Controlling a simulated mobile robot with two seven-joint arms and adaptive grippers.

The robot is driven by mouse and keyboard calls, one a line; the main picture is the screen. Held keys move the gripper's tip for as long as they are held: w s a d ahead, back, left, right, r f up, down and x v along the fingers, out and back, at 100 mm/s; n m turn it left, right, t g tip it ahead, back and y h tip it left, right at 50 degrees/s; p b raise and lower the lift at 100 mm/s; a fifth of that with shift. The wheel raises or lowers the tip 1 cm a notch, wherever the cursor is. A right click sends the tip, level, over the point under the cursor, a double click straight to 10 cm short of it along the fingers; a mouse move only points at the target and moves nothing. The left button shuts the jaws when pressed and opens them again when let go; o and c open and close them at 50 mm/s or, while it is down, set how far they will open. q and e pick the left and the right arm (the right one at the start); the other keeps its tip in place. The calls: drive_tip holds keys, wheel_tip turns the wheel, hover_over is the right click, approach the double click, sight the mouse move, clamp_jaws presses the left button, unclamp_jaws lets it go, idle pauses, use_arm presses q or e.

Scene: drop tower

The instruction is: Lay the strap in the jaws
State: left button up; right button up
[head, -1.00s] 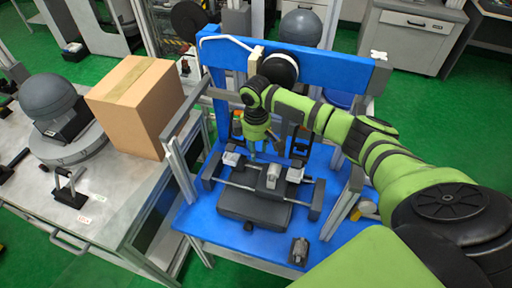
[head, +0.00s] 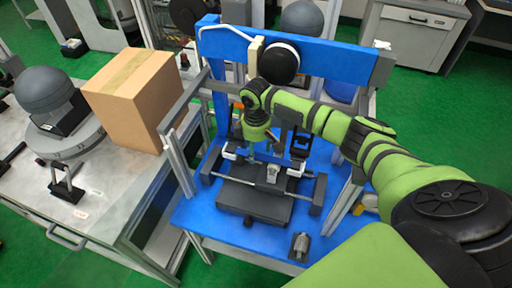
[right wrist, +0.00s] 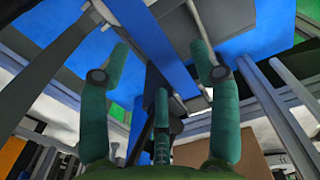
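My right gripper (head: 260,147) hangs down over the testing rig, above the grey jaw blocks on their rails. In the right wrist view, its green fingers (right wrist: 158,52) are spread wide apart, with a gap between the tips and nothing clearly held. The left jaw block (head: 232,152) and right jaw block (head: 295,166) stand on the rails, with a small light grey block (head: 272,174) between them. I cannot make out a strap for certain. The gripper and arm hide part of the jaw area. My left gripper is out of view.
The blue frame's top beam (head: 330,62) and a grey side post (head: 179,165) surround the work area. A dark grey slab (head: 255,203) lies in front of the jaws. A small metal piece (head: 299,245) rests at the front edge. A cardboard box (head: 135,95) stands left.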

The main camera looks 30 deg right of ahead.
drive_tip(key=shift+r, duration=0.1)
wheel_tip(320, 180, up, 12)
idle(0.5)
idle(0.5)
